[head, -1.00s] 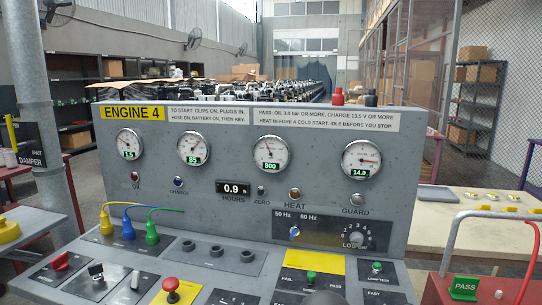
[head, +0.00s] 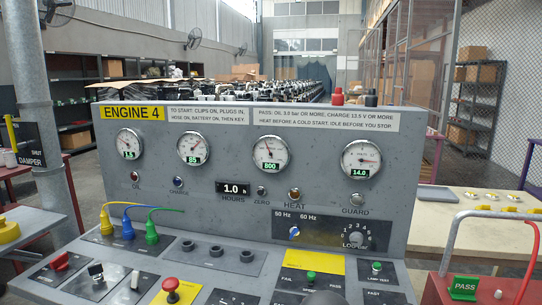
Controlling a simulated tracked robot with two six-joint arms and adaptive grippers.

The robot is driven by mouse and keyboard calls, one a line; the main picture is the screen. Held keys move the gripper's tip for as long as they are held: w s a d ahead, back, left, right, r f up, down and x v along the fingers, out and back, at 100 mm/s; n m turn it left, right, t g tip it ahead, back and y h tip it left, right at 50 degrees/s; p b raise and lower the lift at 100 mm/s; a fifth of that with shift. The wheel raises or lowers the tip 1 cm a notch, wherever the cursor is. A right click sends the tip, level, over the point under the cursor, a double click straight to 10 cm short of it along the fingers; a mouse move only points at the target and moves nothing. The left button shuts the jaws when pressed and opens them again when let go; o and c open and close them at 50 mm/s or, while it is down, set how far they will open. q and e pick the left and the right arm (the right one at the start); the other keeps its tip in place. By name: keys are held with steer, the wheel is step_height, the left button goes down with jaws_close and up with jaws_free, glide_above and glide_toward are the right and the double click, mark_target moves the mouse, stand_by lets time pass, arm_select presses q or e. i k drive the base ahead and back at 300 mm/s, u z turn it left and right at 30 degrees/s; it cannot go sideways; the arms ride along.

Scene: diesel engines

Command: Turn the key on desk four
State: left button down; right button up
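The desk marked ENGINE 4 (head: 260,165) fills the middle of the head view. On its lower left panel are a red rotary switch (head: 60,261), a black switch with a pale metal top (head: 96,271) and a small metal lever (head: 135,280). The black one may be the key switch; its label is too small to read. The gauges show 85 (head: 194,148), 800 (head: 271,154) and 14.0 (head: 361,160). The hours display (head: 233,189) reads 1.0. Neither gripper can be made out.
A red mushroom button (head: 171,290) stands at the desk's front. Yellow, blue and green plugs (head: 128,229) with leads sit on its left. A dark rounded shape (head: 323,298) at the bottom edge is unclear.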

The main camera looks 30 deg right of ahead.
mark_target(96, 270)
steer(key=z, duration=1.45)
steer(key=i, duration=0.1)
steer(key=u, duration=2.85)
steer(key=i, duration=1.9)
steer(key=z, duration=1.25)
steer(key=i, duration=0.15)
steer(key=z, duration=2.1)
